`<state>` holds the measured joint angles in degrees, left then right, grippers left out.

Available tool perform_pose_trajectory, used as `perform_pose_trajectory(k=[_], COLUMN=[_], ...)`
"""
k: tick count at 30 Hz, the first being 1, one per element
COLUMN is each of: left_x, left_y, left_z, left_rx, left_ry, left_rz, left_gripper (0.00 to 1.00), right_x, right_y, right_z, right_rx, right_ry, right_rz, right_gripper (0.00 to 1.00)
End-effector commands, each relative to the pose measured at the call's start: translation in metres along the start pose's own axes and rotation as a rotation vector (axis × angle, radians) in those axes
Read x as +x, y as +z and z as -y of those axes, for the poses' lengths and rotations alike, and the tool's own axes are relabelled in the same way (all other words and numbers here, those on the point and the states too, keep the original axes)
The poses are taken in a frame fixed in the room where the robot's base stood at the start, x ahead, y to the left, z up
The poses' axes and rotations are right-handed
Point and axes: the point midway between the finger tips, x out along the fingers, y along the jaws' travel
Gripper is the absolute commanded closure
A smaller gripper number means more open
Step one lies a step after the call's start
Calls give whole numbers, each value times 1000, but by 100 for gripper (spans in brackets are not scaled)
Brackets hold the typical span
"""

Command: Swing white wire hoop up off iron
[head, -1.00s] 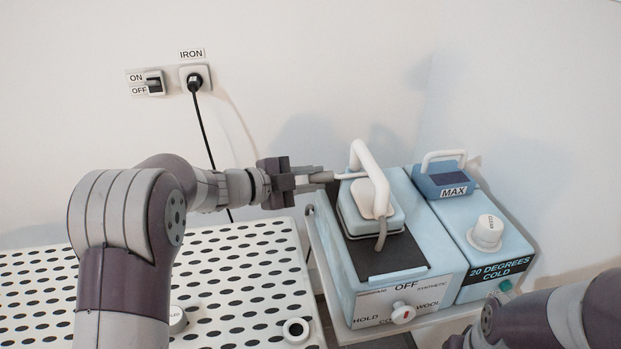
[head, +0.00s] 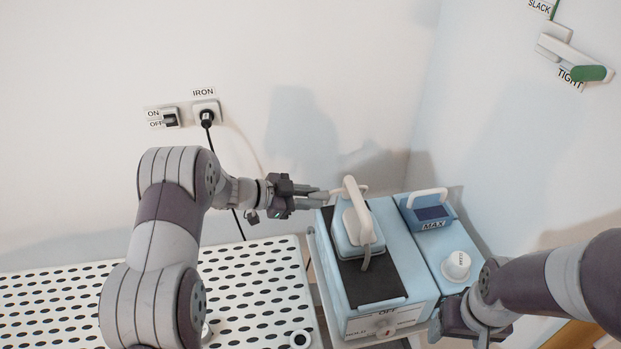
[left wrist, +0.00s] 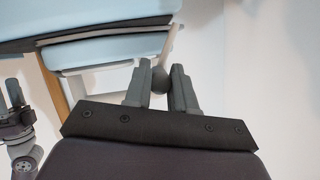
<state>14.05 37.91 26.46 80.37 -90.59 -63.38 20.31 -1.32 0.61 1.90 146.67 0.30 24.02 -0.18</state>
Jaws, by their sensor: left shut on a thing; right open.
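The iron (head: 347,240) is light blue with a cream handle and stands on the dark plate of a light blue station. A thin white bar, seemingly part of the white wire hoop (head: 325,193), runs from my left fingertips toward the iron's handle; where it ends is unclear. My left gripper (head: 312,197) is left of the iron, shut on the hoop's end. In the left wrist view a dark round piece (left wrist: 159,78) sits between the left fingertips. My right gripper (head: 458,328) is open at the station's front right; its fingertips are hardly visible.
The station (head: 405,262) has a blue MAX block (head: 430,211) and a white knob (head: 456,265) on its right part. A perforated white board (head: 250,275) lies at left. A wall switch (head: 163,118), a plugged socket (head: 206,112) and a green-ended lever (head: 580,65) are on the walls.

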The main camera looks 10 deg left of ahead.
Motion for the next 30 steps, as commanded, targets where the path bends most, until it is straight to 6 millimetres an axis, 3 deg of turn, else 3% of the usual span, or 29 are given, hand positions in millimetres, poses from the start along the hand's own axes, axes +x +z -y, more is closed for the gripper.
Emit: perform_pose_trajectory(k=[1,9,18,30], left_x=[-5,-3,-1,0], left_y=[-11,-5,-1,1], left_z=[9,22,32,34], left_rx=[-35,-232,-373,-430], left_ry=[11,93,151,174], left_rz=[-1,-2,-1,-1], left_gripper=[100,100,100,100], right_x=[-22,-49,-58,-60], right_y=[-2,-6,-7,-7], right_z=[0,0,0,0], right_rx=[0,0,0,0], right_ry=[0,0,0,0], right_rz=[0,1,1,0], right_gripper=[27,27,27,27])
